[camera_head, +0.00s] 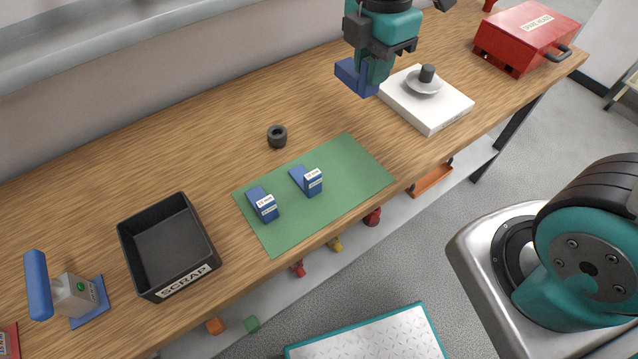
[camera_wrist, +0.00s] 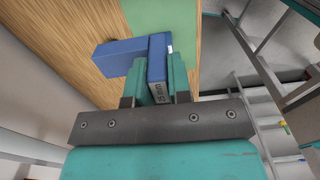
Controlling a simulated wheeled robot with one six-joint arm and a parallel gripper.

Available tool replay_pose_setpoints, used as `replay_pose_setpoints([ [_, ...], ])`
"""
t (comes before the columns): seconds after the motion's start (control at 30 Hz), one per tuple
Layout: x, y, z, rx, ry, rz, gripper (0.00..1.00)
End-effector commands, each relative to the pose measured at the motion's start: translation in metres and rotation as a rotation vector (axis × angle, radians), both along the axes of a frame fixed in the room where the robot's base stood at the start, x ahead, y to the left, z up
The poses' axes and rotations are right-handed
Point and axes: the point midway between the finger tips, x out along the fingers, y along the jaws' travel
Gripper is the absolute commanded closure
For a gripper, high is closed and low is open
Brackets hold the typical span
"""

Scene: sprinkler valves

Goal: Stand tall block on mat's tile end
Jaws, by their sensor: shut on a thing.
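My gripper (camera_head: 374,72) is shut on a blue block (camera_head: 352,77), held above the bench to the left of a white scale. In the wrist view my gripper's fingers (camera_wrist: 157,88) grip the same block (camera_wrist: 122,56), which has a long arm pointing left and a labelled face. The green mat (camera_head: 350,165) lies flat on the bench, below and left of the gripper. Two similar blue blocks with white labels, a left one (camera_head: 264,207) and a right one (camera_head: 312,183), stand on the mat. I cannot tell a tile on the mat.
A black ring (camera_head: 277,136) lies behind the mat. A black scrap tray (camera_head: 185,287) is left of it. The white scale (camera_head: 430,118) carries a dish and dark weight, near my gripper. A red case (camera_head: 522,35) stands far right. The mat's right part is bare.

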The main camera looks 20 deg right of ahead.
Motion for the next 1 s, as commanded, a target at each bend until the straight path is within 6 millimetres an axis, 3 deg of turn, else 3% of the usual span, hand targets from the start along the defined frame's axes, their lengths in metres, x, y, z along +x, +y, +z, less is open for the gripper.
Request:
replay_pose_setpoints([
  [0.17, -0.003, 0.001, -0.030, -0.003, 0.010, 0.029, 1.00],
  [0.53, -0.003, 0.000, -0.132, -0.002, 0.008, 0.025, 1.00],
  [1.0, -0.002, 0.001, -0.191, -0.001, 0.004, 0.025, 1.00],
])
